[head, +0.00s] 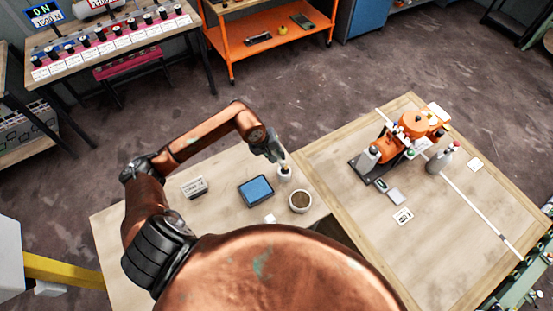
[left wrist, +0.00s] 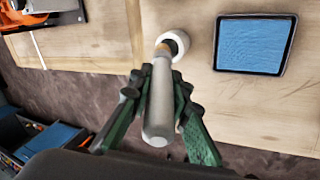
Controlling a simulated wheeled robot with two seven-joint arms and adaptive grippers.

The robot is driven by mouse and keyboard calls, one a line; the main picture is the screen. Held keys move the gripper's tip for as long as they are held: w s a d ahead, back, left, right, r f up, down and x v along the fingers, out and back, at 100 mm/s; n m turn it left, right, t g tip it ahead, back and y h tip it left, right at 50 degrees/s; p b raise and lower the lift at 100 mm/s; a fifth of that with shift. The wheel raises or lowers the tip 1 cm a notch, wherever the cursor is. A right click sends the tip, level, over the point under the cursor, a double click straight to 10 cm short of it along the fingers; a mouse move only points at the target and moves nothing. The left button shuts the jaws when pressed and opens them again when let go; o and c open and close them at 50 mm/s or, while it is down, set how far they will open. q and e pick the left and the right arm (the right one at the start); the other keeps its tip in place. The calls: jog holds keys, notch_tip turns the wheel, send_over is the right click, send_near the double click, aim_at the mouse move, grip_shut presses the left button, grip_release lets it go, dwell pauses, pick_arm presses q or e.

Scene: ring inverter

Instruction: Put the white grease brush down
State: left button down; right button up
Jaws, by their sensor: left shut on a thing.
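My left gripper (head: 278,157) reaches in over the near wooden table in the head view. In the left wrist view, the green fingers of my left gripper (left wrist: 156,92) are shut around the pale handle of the white grease brush (left wrist: 159,108). The brush points away from the wrist camera, with its tan end at the mouth of a small white cup (left wrist: 179,44). I cannot tell how far the tip is inside. The white cup also stands below the gripper in the head view (head: 284,175). My right gripper is not in view.
A round pot with brown contents (head: 299,202), a blue-screened tablet (head: 256,191) and a small sign (head: 194,187) are on the near table. An orange machine (head: 410,127) stands on the adjoining table at right. An orange cart (head: 262,40) stands behind.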

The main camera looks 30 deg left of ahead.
pick_arm(q)
jog(key=shift+w+a+f, duration=0.15)
jog(key=shift+f, duration=0.25)
notch_tip(320, 180, down, 2)
jog(key=shift+f+p, duration=0.1)
jog(key=shift+p, duration=0.5)
jog(key=shift+f, duration=0.4)
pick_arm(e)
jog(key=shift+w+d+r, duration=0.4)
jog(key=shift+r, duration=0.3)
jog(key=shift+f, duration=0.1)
pick_arm(q)
jog(key=shift+f+b, duration=0.6)
jog(key=shift+b, duration=0.25)
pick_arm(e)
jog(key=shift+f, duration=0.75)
pick_arm(q)
jog(key=c, duration=1.8)
grip_release()
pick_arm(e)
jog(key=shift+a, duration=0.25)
